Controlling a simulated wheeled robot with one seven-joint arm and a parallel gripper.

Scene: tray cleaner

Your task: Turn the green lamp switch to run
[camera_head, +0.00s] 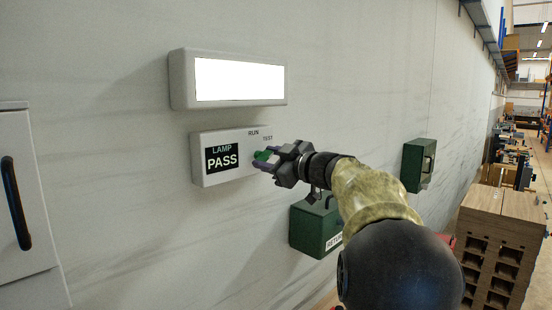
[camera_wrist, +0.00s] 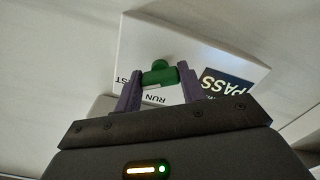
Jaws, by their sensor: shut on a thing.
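The green lamp switch (camera_head: 262,155) is a small knob on the right part of a white control box (camera_head: 197,165) fixed to the wall. The box carries a black label reading LAMP PASS, with RUN and TEST printed near the knob. My gripper (camera_head: 262,160) reaches the knob from the right. In the wrist view the green switch (camera_wrist: 159,74) sits between the two purple fingers of my gripper (camera_wrist: 157,84), which are shut on it. The exact direction of the knob is hard to tell because the fingers cover part of it.
A lit white panel (camera_head: 240,80) is mounted above the box. A green box (camera_head: 312,228) with a partly hidden label is below right, and another green box (camera_head: 419,165) is farther along the wall. A white cabinet (camera_head: 25,180) with a black handle stands left.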

